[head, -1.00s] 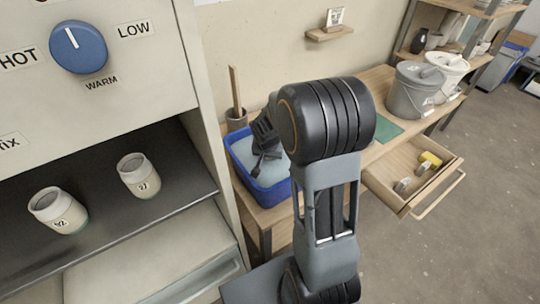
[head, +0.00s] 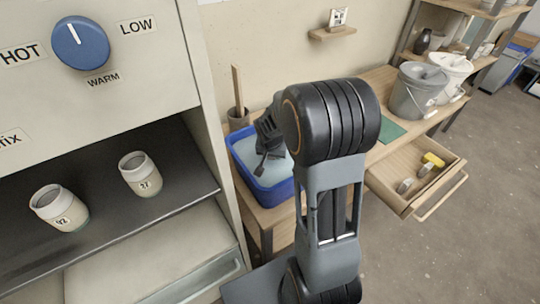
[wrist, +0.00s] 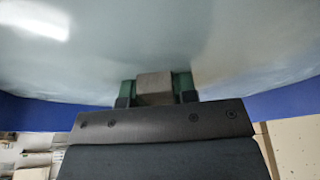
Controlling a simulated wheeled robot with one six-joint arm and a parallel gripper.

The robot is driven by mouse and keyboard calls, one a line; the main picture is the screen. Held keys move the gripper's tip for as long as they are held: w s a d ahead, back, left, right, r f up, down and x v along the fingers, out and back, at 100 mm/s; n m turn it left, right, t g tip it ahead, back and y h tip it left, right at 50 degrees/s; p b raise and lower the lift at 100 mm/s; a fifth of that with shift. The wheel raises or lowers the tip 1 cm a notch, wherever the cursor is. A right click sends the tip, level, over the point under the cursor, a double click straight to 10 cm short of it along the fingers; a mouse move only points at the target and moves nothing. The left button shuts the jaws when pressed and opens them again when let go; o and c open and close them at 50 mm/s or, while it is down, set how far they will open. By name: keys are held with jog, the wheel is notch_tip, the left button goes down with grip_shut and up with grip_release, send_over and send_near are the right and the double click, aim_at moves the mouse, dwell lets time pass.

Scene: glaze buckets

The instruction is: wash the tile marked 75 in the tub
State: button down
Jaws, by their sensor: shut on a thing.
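The blue tub (head: 272,198) stands on the wooden table and holds pale, cloudy water (head: 246,150). My gripper (head: 262,164) points down into the tub, its fingertips at or near the water, partly hidden by my arm. In the wrist view my gripper (wrist: 155,90) is shut on a small grey-brown block-like piece (wrist: 154,90), held between green finger pads. It looks like the edge of a tile. No number shows on it, so I cannot tell whether it is marked 75. The water (wrist: 120,55) fills most of that view.
A cup with a wooden stick (head: 238,118) stands behind the tub. A kiln-like cabinet with two numbered jars (head: 139,174) is at left. An open drawer (head: 432,195) juts out at right. Grey (head: 411,95) and white (head: 452,72) buckets stand beyond a green mat (head: 390,130).

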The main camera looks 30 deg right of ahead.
jog(key=shift+d, duration=0.3)
jog(key=shift+a, duration=0.2)
jog(key=shift+a+b, duration=0.5)
jog(key=shift+a, duration=0.5)
jog(key=shift+d, duration=0.2)
jog(key=shift+d, duration=1)
jog(key=shift+a, duration=0.2)
